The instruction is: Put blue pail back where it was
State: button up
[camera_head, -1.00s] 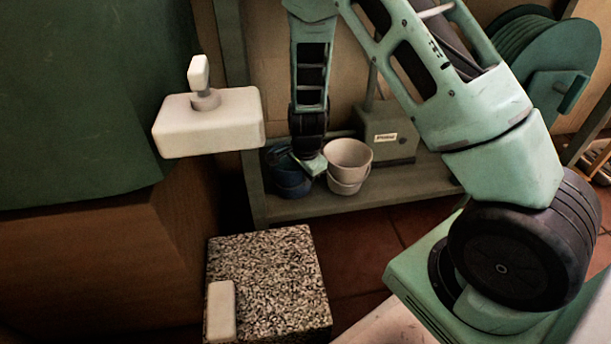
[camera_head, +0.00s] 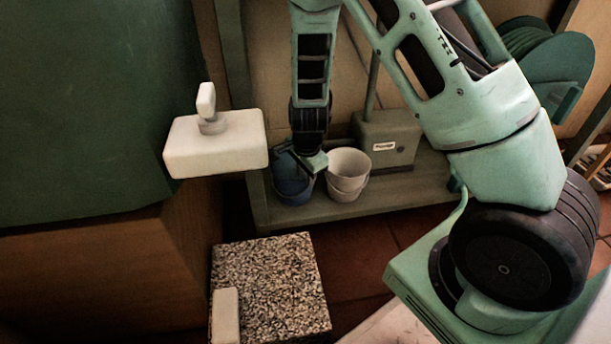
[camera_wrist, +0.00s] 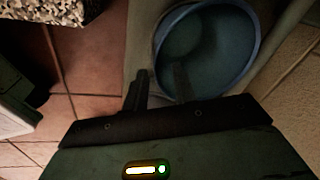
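The blue pail (camera_head: 292,188) stands upright on the low shelf at its left end, beside a white pail (camera_head: 347,178). In the wrist view the blue pail (camera_wrist: 248,75) shows its round rim and dark inside from above. My gripper (camera_head: 308,172) is at the blue pail's right side, partly covering it in the head view. In the wrist view my gripper (camera_wrist: 160,88) has its two fingers apart, one outside the pail and one over its inside, with the rim between them. Room shows between fingers and wall.
The low shelf (camera_head: 400,198) also holds a grey-green box (camera_head: 385,142) behind the white pail. A pale block with a knob (camera_head: 215,145) juts out at the left. A speckled block (camera_head: 270,285) stands in front on the tiled floor. A green hose reel (camera_head: 550,65) is at right.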

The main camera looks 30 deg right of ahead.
notch_tip(320, 180, up, 7)
jog(key=s+p, duration=0.1)
jog(key=p, duration=0.2)
jog(key=shift+a, duration=0.3)
jog(key=shift+s, duration=0.1)
jog(key=s+a+r+n+y, duration=0.1)
jog(key=s+r+n, duration=1.2)
jog(key=r+n, duration=0.35)
jog(key=s+a+r+n+g+p, duration=0.1)
jog(key=s+a+r+n+p, duration=0.3)
jog(key=s+a+r+p, duration=0.35)
jog(key=s+a+r+n+g+p, duration=0.1)
jog(key=s+a+r+n+p, duration=0.4)
jog(key=a+r+p, duration=0.45)
notch_tip(320, 180, up, 35)
jog(key=a+p, duration=0.1)
jog(key=p, duration=3.3)
jog(key=shift+a+m+y, duration=0.25)
jog(key=shift+m+y, duration=0.05)
jog(key=shift+m, duration=0.05)
jog(key=shift+s, duration=0.1)
